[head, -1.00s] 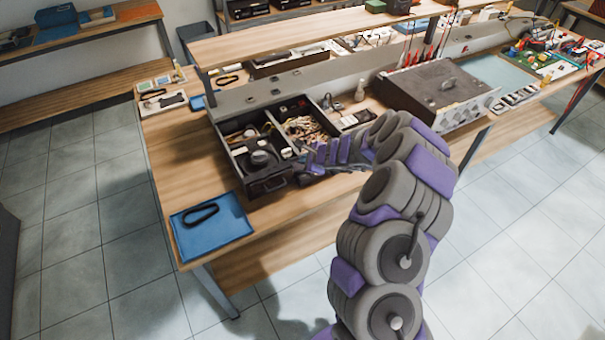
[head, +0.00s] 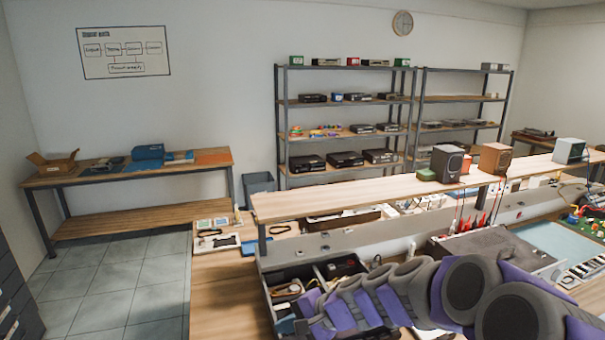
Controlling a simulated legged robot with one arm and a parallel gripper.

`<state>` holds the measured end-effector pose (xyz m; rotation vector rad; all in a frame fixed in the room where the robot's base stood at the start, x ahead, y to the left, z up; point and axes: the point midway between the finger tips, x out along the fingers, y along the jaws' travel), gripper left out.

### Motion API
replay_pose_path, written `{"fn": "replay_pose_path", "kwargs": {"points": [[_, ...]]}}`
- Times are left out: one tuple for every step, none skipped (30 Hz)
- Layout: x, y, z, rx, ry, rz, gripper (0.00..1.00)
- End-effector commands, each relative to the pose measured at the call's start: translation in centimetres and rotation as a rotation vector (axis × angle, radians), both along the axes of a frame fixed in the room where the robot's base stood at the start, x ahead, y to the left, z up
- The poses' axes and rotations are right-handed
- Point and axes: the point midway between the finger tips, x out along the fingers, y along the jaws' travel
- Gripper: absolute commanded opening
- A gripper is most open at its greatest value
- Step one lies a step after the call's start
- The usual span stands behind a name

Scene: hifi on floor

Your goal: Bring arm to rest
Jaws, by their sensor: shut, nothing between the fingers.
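My arm (head: 420,290), purple and grey, reaches in from the lower right of the head view and runs left, low over the workbench (head: 230,290). Its far end, with my gripper (head: 312,312), is at the bottom middle, in front of the black compartment tray (head: 275,305). The gripper is shut and empty. The arm hides much of the tray and the bench behind it. I cannot tell whether the gripper touches the tray.
A raised wooden shelf (head: 370,189) runs along the bench, with speaker-like boxes (head: 447,163) on it. A grey instrument (head: 490,248) stands behind the arm. Metal racks (head: 345,131) and a side table (head: 130,176) stand by the wall. Tiled floor (head: 110,285) at left is clear.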

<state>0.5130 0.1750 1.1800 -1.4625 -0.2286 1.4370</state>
Motion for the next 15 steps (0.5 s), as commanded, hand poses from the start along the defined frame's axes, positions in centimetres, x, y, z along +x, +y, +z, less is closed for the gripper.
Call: {"fn": "replay_pose_path", "kwargs": {"points": [[-2.1,0.2,0.9,-0.038,-0.023,0.064,0.00],[-3.4,0.2,1.3,-0.062,-0.033,0.102,0.00],[-5.2,0.2,1.5,-0.094,-0.041,0.155,0.00],[-6.6,0.1,1.7,-0.120,-0.044,0.193,0.00],[-7.9,-0.1,1.8,-0.149,-0.051,0.229,0.00],[-9.6,-0.5,1.9,-0.185,-0.056,0.273,0.00],[-10.8,-0.8,1.9,-0.213,-0.059,0.306,0.00],[-12.1,-1.2,2.0,-0.243,-0.060,0.339,0.00],[-13.8,-1.8,1.9,-0.283,-0.059,0.379,0.00],[-15.0,-2.4,1.8,-0.315,-0.058,0.408,0.00],[-16.3,-3.0,1.7,-0.348,-0.054,0.437,0.00],[-18.0,-3.9,1.6,-0.389,-0.046,0.474,0.00],[-19.1,-4.6,1.5,-0.421,-0.043,0.497,0.00],[-20.2,-5.4,1.5,-0.456,-0.039,0.519,0.00],[-21.8,-6.5,1.3,-0.500,-0.024,0.549,0.00]]}}
